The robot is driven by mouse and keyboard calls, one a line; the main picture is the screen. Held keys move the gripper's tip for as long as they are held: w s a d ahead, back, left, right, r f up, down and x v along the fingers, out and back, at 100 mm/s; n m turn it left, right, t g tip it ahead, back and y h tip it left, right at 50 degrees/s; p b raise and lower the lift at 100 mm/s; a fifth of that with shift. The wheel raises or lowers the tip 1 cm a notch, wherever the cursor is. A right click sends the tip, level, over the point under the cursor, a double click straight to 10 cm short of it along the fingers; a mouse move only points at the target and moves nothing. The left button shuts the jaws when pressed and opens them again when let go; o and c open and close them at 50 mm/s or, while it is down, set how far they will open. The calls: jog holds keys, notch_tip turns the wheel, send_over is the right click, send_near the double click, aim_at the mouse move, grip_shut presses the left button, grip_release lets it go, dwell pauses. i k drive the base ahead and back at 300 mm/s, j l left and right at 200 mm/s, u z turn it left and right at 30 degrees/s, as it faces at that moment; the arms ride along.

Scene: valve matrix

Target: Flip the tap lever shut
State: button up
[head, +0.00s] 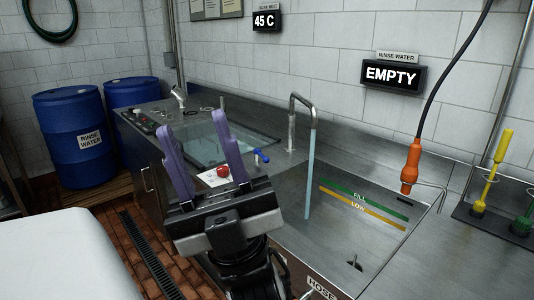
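A small blue lever (261,155) stands out beside the sink edge, just right of my gripper's right finger. A metal gooseneck tap (303,98) rises behind it, and a pale blue stream of water (309,175) runs from its spout into the steel sink (385,240). My gripper (195,122) has two purple fingers set wide apart, with nothing between them. It is in front of the counter, left of the lever; I cannot tell the depth gap. My gripper's body hides part of the counter and the near left of the sink.
A red button (223,171) sits on a white plate by the fingers. A second basin (215,143) lies behind them. An orange fitting (411,160) hangs over the sink on a black cable. The rinse water display (392,75) reads EMPTY. Blue drums (80,140) stand left.

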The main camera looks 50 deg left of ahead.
aim_at(257, 151)
jog(key=u, duration=1.2)
jog(key=i+l+u, duration=0.25)
jog(key=i, duration=0.4)
jog(key=i+j+u, duration=0.2)
jog(key=i+u, duration=0.55)
jog(key=i+j, duration=0.05)
jog(key=i, duration=0.05)
